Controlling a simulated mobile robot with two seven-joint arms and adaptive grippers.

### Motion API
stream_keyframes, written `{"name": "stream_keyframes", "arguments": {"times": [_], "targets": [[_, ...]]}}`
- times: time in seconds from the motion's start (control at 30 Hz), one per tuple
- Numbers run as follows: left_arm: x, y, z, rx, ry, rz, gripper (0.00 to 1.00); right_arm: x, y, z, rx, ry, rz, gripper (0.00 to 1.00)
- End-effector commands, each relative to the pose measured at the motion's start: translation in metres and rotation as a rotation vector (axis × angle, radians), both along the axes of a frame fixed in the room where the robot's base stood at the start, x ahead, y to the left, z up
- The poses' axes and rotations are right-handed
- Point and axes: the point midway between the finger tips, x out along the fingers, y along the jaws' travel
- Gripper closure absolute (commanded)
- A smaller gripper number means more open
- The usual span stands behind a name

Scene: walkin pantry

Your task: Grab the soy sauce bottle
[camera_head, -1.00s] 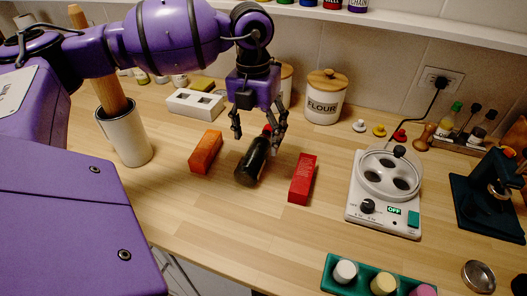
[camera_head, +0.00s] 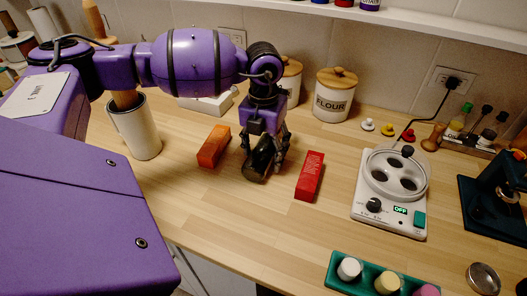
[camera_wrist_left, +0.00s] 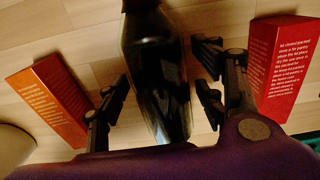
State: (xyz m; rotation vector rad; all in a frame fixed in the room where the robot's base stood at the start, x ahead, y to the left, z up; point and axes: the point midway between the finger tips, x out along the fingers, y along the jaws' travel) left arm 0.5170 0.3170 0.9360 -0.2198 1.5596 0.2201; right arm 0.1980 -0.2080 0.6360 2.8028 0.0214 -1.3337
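The dark soy sauce bottle (camera_head: 257,163) lies on the wooden counter between an orange box (camera_head: 214,146) and a red box (camera_head: 309,176). My left gripper (camera_head: 264,152) is down over it, fingers pointing at the counter. In the left wrist view the bottle (camera_wrist_left: 157,75) runs between the two fingers (camera_wrist_left: 160,95). The fingers stand apart with a gap visible on each side of the bottle, so the gripper is open around it. In the head view the arm and fingers hide the bottle's cap end. My right gripper is not in view.
The orange box (camera_wrist_left: 55,100) and red box (camera_wrist_left: 284,70) flank the fingers closely. A flour canister (camera_head: 335,98) stands behind, an egg cooker (camera_head: 390,195) to the right, and a white utensil crock (camera_head: 137,130) to the left.

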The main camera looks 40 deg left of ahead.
Motion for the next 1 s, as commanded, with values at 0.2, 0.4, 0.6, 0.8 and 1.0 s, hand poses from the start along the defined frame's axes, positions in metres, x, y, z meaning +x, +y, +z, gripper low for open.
{"name": "stream_keyframes", "arguments": {"times": [0.2,0.4,0.6,0.8,1.0], "targets": [[0.0,0.0,0.0,0.0,0.0,0.0,0.71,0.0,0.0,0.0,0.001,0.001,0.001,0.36],[0.0,0.0,0.0,0.0,0.0,0.0,0.97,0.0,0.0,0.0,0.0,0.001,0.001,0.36],[0.001,0.0,0.002,0.0,-0.002,0.0,1.0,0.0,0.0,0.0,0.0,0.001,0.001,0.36],[0.001,0.0,0.004,0.0,-0.003,0.0,1.0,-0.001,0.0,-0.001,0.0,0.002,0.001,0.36],[0.001,0.001,0.019,0.001,-0.005,0.0,1.0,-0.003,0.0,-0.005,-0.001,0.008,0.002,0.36]]}}
